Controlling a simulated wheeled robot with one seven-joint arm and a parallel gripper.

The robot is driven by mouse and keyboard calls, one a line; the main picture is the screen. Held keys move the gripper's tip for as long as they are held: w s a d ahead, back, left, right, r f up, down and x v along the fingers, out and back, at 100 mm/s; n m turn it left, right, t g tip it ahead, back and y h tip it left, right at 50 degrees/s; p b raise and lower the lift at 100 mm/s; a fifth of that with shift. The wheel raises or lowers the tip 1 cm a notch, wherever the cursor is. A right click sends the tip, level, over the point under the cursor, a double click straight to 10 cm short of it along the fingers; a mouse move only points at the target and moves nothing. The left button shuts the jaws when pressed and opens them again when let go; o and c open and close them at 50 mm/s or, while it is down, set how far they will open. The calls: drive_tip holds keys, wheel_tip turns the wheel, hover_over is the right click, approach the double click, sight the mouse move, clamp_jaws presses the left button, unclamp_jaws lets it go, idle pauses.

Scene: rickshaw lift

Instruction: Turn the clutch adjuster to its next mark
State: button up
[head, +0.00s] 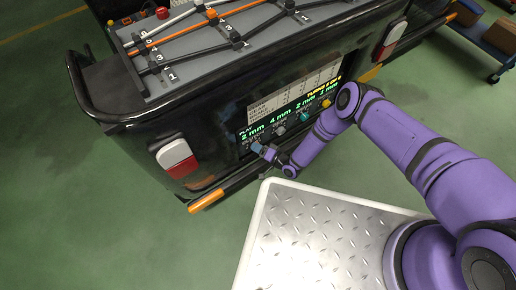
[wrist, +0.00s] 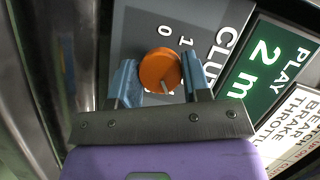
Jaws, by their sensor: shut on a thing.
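The clutch adjuster is an orange round knob (wrist: 160,70) with a pale pointer line, on a grey panel lettered "CLU…". In the wrist view the marks 0 and 1 show above it; the pointer line runs toward the lower part of the knob, and marks there are hidden. My gripper (wrist: 157,80) has its two blue fingers on either side of the knob, shut on it. In the head view my gripper (head: 264,150) is at the left end of the panel on the black vehicle's rear, and it hides the knob there.
A green display (wrist: 262,62) reads "PLAY 2 m…" beside the knob. In the head view, further knobs, one grey (head: 280,130), one teal (head: 304,115) and one yellow (head: 326,103), sit rightward along the panel. An orange-tipped bumper (head: 207,200) juts out below.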

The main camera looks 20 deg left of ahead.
drive_tip(key=shift+m, duration=0.5)
drive_tip(key=o, duration=0.9)
drive_tip(key=shift+d, duration=0.1)
drive_tip(key=v, duration=1)
drive_tip(key=shift+d+f, duration=0.15)
drive_tip(key=shift+d, duration=0.2)
